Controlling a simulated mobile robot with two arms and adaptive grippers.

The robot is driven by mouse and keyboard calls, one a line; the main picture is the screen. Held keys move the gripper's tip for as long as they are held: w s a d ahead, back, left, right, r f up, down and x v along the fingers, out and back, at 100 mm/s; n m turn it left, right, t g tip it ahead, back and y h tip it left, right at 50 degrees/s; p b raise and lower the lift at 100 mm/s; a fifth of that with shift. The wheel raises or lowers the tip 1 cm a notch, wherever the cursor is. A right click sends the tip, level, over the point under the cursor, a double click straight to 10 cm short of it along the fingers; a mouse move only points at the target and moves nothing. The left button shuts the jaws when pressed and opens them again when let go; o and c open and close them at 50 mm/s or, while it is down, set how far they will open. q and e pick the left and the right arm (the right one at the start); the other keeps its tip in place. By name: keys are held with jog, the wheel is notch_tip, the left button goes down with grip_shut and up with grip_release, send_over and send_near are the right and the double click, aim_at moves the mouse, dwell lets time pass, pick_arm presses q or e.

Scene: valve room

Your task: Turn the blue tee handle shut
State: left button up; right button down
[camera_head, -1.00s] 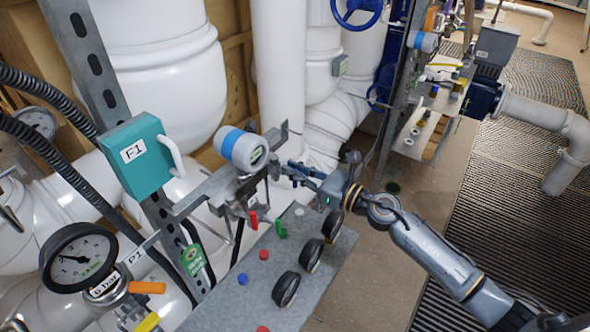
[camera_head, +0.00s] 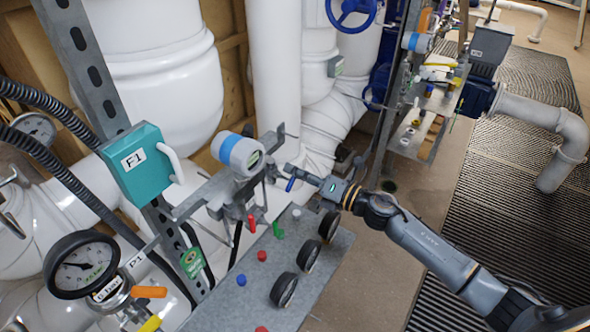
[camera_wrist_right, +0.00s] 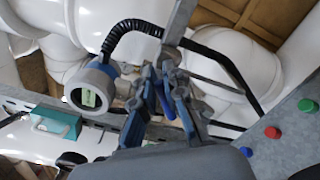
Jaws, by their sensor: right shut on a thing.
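The blue tee handle (camera_head: 290,184) is a small blue bar near the pipe fittings right of the blue-banded transmitter (camera_head: 240,153). My right gripper (camera_head: 293,175) reaches it from the right and is shut on it. In the right wrist view, the two jaws (camera_wrist_right: 165,97) close around the blue handle (camera_wrist_right: 166,88), which shows partly between them. The fingers hide some of the handle and its stem. My left gripper is not in view.
A grey plate (camera_head: 318,280) below the gripper carries several black round knobs and coloured caps. A teal box (camera_head: 140,166) and a gauge (camera_head: 82,265) stand at left.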

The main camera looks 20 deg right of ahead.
jog(key=m, duration=0.4)
jog(key=shift+w+d+f+m+p, duration=0.2)
jog(key=shift+d+f+m+p, duration=0.1)
jog(key=shift+f+p, duration=0.1)
jog(key=shift+f+m, duration=0.3)
jog(key=shift+m, duration=1.1)
jog(key=shift+p, duration=0.3)
jog(key=c, duration=1.4)
grip_release()
jog(key=shift+f, duration=0.1)
jog(key=v, duration=1.2)
